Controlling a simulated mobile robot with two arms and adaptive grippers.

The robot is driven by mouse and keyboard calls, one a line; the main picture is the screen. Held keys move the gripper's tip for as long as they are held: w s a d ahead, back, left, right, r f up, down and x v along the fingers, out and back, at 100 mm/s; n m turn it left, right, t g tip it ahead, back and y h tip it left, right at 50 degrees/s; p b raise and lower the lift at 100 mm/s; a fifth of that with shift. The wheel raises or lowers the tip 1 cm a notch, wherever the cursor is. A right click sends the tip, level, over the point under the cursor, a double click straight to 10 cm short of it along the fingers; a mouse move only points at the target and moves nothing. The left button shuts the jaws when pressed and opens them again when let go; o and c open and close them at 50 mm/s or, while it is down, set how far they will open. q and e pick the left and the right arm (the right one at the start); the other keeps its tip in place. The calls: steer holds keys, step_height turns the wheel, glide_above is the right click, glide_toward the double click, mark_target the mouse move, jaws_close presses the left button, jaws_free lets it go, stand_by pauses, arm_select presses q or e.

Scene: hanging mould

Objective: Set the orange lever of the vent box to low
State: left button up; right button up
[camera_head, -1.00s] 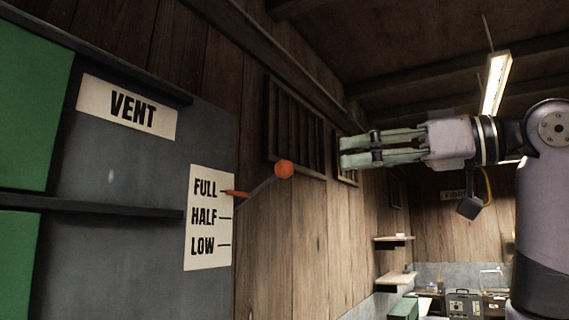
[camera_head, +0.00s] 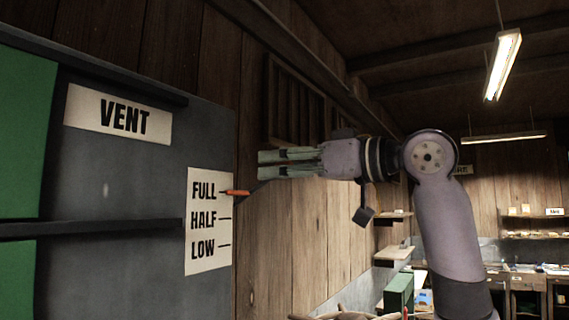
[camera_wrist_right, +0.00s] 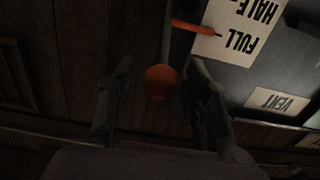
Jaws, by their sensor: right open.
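The vent box (camera_head: 95,175) is a dark grey box at the left in the head view. Its white scale label (camera_head: 208,228) reads FULL, HALF and LOW from top to bottom. The lever's orange pointer (camera_head: 237,193) is at FULL. My right gripper (camera_head: 262,164) reaches in from the right at the lever's end, and hides the lever's ball there. In the right wrist view the orange ball knob (camera_wrist_right: 161,82) sits between the two open fingers (camera_wrist_right: 160,95), with a visible gap on both sides. The orange pointer also shows there (camera_wrist_right: 193,27). My left gripper is out of view.
A VENT sign (camera_head: 122,120) is on the box above the scale. A plank wall (camera_head: 300,240) with a slatted grille (camera_head: 292,103) runs behind the gripper. Shelves (camera_head: 393,255) and a workbench stand farther back at the right. The space below the gripper looks clear.

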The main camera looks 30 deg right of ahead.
steer(key=shift+c, duration=0.6)
jaws_close()
